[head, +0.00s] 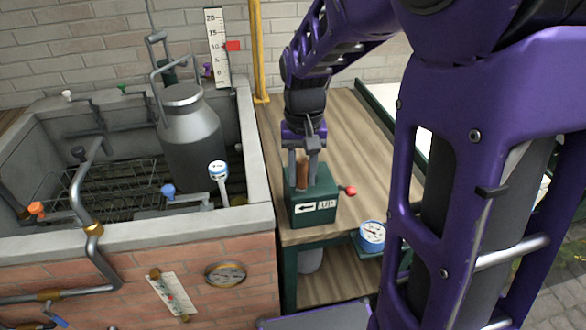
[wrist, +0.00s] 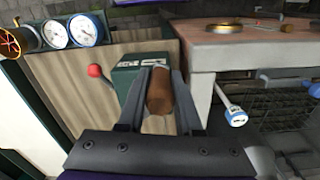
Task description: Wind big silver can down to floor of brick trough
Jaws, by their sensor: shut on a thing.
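The big silver can (head: 190,140) is upright inside the brick trough (head: 140,240), with a grey hook-like bar at its top. I cannot tell whether its base touches the wire rack (head: 100,190) low in the trough. A green winch box (head: 314,202) with a white arrow label stands on the wooden bench right of the trough; it also shows in the wrist view (wrist: 126,77). My gripper (head: 304,150) is above the box, shut on its brown wooden crank handle (wrist: 159,92). The handle stands upright between the two fingers.
A white scale (head: 217,48) with a red pointer (head: 233,46) is on the wall behind the trough. A red-knobbed lever (head: 350,191) sticks out of the box's right side. Gauges (head: 372,236) sit at the bench front. Pipes and valves (head: 82,190) line the trough's left.

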